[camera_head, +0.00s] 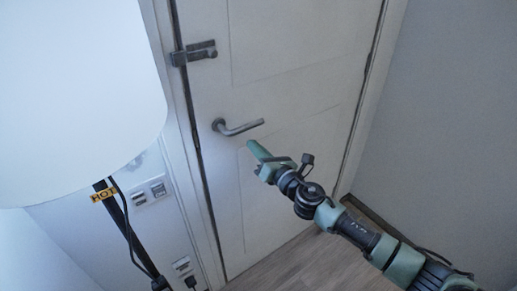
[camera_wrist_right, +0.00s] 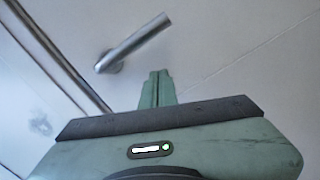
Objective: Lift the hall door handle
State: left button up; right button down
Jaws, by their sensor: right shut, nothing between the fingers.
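The white hall door (camera_head: 290,60) is closed in its frame. Its grey metal lever handle (camera_head: 240,128) sticks out to the right from a round base near the door's left edge. The handle also shows at the top of the right wrist view (camera_wrist_right: 134,43), tilted in that picture. My right gripper (camera_head: 252,144) comes in from the lower right, its green fingers shut and empty. In the head view its tips are just below the handle. In the right wrist view the fingertips (camera_wrist_right: 160,74) are below the lever with a visible gap. My left gripper is not in view.
A large white lampshade (camera_head: 75,90) on a dark pole with a yellow "HOT" tag (camera_head: 103,194) stands at the left. A metal latch (camera_head: 194,53) is above the handle. Wall switches (camera_head: 149,193) are left of the frame. A bare grey wall (camera_head: 450,120) is at the right.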

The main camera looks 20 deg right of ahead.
pick_arm(q)
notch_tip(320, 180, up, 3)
jog(key=p, duration=0.2)
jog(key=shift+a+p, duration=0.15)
jog(key=shift+p, duration=0.2)
pick_arm(e)
jog(key=r+n, duration=0.1)
jog(key=n, duration=0.1)
jog(key=d+r+n, duration=0.1)
jog(key=n, duration=0.1)
jog(key=r+n, duration=0.1)
jog(key=shift+w+d+r+n, duration=0.2)
jog(key=shift+w+r+n, duration=0.1)
jog(key=shift+n, duration=0.1)
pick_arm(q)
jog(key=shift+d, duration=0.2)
